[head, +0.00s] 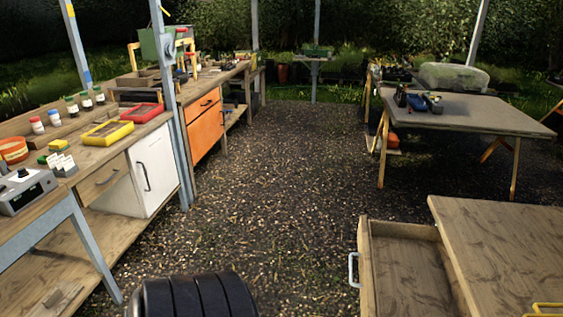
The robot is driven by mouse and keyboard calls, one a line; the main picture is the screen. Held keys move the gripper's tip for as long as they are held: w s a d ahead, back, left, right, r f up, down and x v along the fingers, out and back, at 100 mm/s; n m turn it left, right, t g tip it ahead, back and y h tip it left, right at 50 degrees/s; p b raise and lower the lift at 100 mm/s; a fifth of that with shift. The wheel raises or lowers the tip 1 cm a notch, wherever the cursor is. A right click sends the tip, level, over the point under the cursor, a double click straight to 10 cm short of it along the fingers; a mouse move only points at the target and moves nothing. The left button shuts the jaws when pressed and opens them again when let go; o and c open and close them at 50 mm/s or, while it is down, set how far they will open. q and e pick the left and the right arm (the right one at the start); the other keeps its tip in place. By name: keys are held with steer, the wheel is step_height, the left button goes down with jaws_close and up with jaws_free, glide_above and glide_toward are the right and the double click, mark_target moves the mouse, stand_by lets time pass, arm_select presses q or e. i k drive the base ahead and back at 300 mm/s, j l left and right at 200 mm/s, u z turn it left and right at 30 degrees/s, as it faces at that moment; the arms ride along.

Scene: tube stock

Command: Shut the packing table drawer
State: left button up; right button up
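A wooden table (505,245) stands at the bottom right, cut off by the picture edge; I take it to be the packing table. Its drawer (364,265) is open and sticks out to the left from under the top. The visible part of the drawer's inside looks empty. A pale handle (353,270) is on the drawer's left-facing front. The drawer's near end is cut off by the bottom edge. Neither of my grippers shows in the head view, and nothing is seen touching the drawer or its handle.
A long workbench (120,150) runs along the left, with a white cabinet door (154,168) and an orange cabinet (206,130). A grey-topped table (470,115) stands at the back right. The gravel floor (275,180) between them is clear. A yellow item (546,308) lies on the near table's top.

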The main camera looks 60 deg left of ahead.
mark_target(406, 269)
steer(key=u, duration=1.3)
steer(key=k+j, duration=0.05)
steer(key=j, duration=0.05)
